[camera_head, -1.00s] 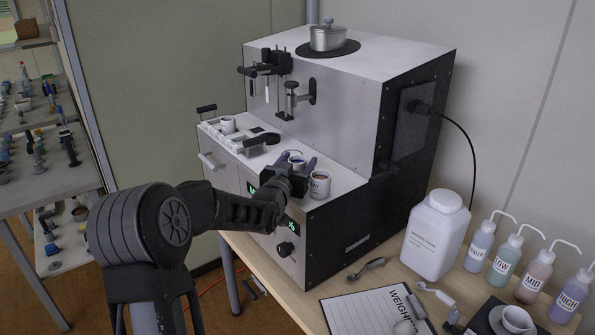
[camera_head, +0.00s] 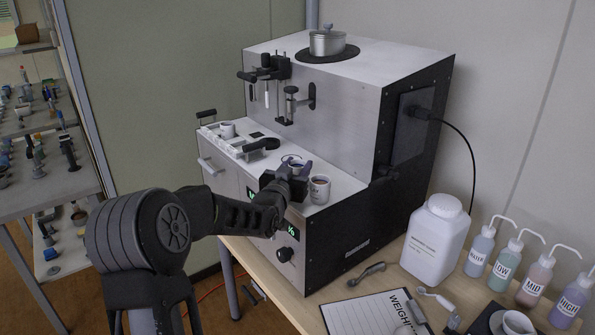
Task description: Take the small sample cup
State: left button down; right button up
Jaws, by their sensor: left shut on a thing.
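The small sample cup (camera_head: 296,167) is a little white vessel on the front ledge of the soil analyser (camera_head: 335,110). My left gripper (camera_head: 297,171) reaches in from the lower left and is shut on this cup, with its fingers around the sides. The fingers hide most of the cup, and I cannot tell whether its base is clear of the ledge. My right gripper is not in view.
Another white cup (camera_head: 227,130) stands at the ledge's left end. A lidded metal pot (camera_head: 327,42) sits on top of the analyser. On the table are a white jug (camera_head: 434,238), several wash bottles (camera_head: 504,262), a clipboard (camera_head: 370,312) and a spoon (camera_head: 367,273).

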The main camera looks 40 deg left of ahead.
pick_arm(q)
notch_tip(320, 180, up, 10)
jog(key=b, duration=0.1)
jog(key=shift+b, duration=0.3)
